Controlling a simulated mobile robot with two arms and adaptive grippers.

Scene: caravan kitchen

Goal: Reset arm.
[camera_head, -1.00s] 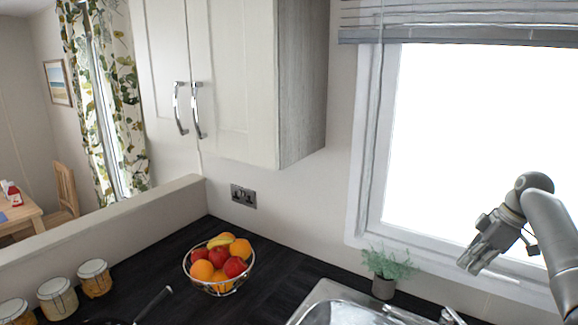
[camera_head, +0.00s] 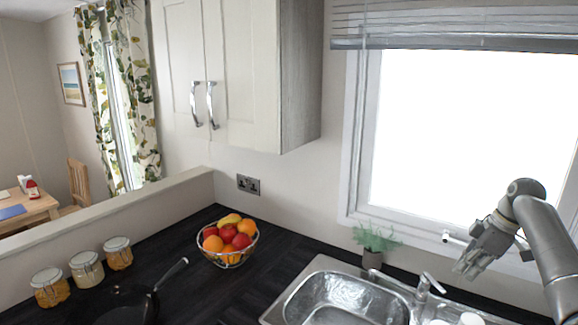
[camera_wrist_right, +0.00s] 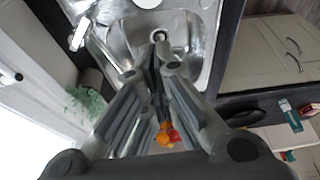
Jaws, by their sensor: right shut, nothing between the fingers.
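My right gripper (camera_head: 467,268) is shut and empty, held in the air in front of the window and above the right side of the sink (camera_head: 340,296). In the right wrist view its fingers (camera_wrist_right: 157,62) meet at the tips, with the sink (camera_wrist_right: 193,50) below and beyond them. My left gripper is not in either view.
A wire bowl of fruit (camera_head: 228,241), a potted plant (camera_head: 372,243) and several jars (camera_head: 87,269) stand on the black worktop. A pan (camera_head: 112,303) lies at the front left. The tap (camera_head: 424,292) rises behind the sink. Wall cupboards (camera_head: 245,70) hang above.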

